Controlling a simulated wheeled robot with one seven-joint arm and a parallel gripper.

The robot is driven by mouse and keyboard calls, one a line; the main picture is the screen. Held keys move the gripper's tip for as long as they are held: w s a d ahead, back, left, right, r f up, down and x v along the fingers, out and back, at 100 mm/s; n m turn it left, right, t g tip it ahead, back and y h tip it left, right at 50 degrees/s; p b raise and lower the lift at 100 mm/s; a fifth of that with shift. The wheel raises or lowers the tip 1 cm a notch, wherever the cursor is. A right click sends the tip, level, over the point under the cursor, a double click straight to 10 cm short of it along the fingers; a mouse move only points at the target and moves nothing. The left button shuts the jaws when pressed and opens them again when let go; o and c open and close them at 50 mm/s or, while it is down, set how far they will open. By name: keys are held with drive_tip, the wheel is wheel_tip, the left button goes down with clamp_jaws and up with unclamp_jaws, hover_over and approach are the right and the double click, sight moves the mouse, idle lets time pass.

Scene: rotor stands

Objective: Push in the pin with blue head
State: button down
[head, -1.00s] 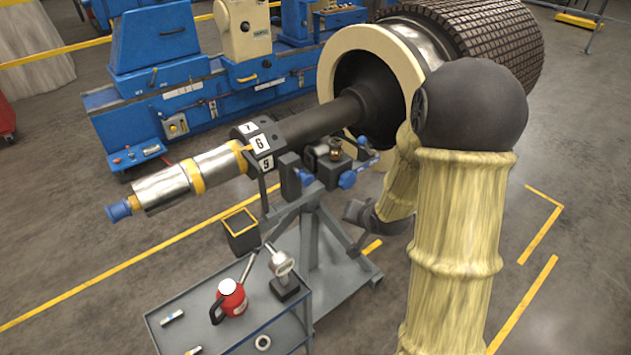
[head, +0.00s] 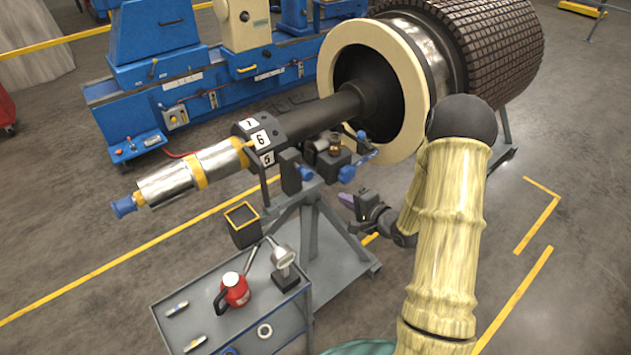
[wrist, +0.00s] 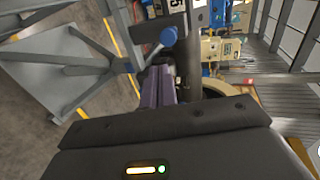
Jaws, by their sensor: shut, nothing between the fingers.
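A rotor shaft rests on a grey stand (head: 313,235) in the head view. Blue-headed parts show at its top: a round blue head (head: 346,174) at the right, a blue knob (head: 306,173) at the left and a blue end (head: 362,135) farther back. I cannot tell which is the named pin. My gripper (head: 345,199) is below and right of the round head, apart from it. In the wrist view, my purple fingers (wrist: 161,80) are together and empty. A round blue head (wrist: 169,36) shows just beyond their tips. How far its pin sticks out is unclear.
A grey cart (head: 245,320) with a red can (head: 234,290) stands at the front left. A dark open box (head: 241,225) is beside the stand. The large rotor (head: 480,50) and its cream ring (head: 410,80) are behind my arm.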

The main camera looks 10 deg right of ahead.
sight(309, 178)
drive_tip(key=p+x, duration=0.1)
drive_tip(key=x, duration=0.3)
drive_tip(key=p+x, duration=0.2)
drive_tip(key=x, duration=0.3)
drive_tip(key=r+p+x, duration=0.1)
drive_tip(key=p+x, duration=0.1)
drive_tip(key=x, duration=0.2)
drive_tip(key=shift+w+a, duration=0.25)
drive_tip(key=shift+w, duration=0.15)
